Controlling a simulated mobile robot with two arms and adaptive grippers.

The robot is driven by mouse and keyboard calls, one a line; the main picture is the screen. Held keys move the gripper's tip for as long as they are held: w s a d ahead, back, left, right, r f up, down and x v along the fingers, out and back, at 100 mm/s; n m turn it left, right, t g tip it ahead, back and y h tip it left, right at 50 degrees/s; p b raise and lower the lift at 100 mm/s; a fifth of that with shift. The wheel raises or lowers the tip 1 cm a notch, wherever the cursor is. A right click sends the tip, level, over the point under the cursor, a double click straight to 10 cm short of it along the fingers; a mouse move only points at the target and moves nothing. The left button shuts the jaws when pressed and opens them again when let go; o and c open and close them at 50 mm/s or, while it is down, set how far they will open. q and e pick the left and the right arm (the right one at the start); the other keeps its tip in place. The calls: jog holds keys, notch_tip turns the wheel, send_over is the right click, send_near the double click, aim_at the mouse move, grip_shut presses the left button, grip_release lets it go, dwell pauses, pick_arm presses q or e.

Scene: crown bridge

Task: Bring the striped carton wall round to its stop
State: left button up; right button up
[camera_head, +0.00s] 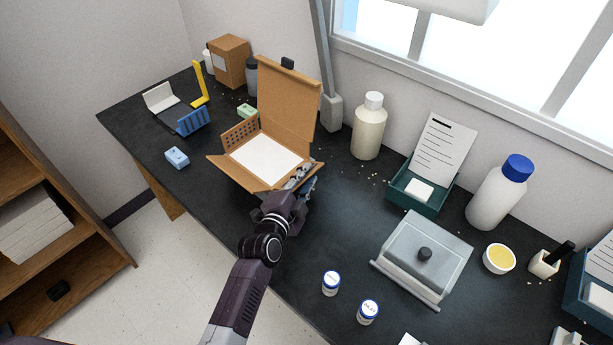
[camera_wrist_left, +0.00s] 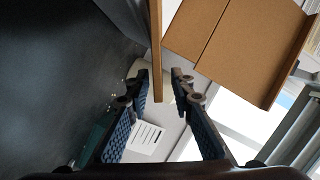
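An open brown carton (camera_head: 212,159) stands on the dark bench with a white sheet (camera_head: 267,158) on its floor and its tall back flap (camera_head: 287,100) upright. Its left wall is dotted and its front wall is plain and leans outward. My left gripper (camera_head: 303,174) is at the carton's right side and covers most of the wall there; I cannot make out stripes on it. In the left wrist view a thin cardboard wall (camera_wrist_left: 156,45) shows edge-on between the fingers of my left gripper (camera_wrist_left: 160,82), which are apart with gaps on both sides. My right gripper is out of view.
A cream bottle (camera_head: 368,128) stands right of the carton. A grey lidded box (camera_head: 420,262) and two small jars (camera_head: 330,284) (camera_head: 368,312) are nearer. Left are a light blue block (camera_head: 177,157) and a blue ribbed panel (camera_head: 194,120). Bench between carton and grey box is clear.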

pick_arm(q)
grip_shut()
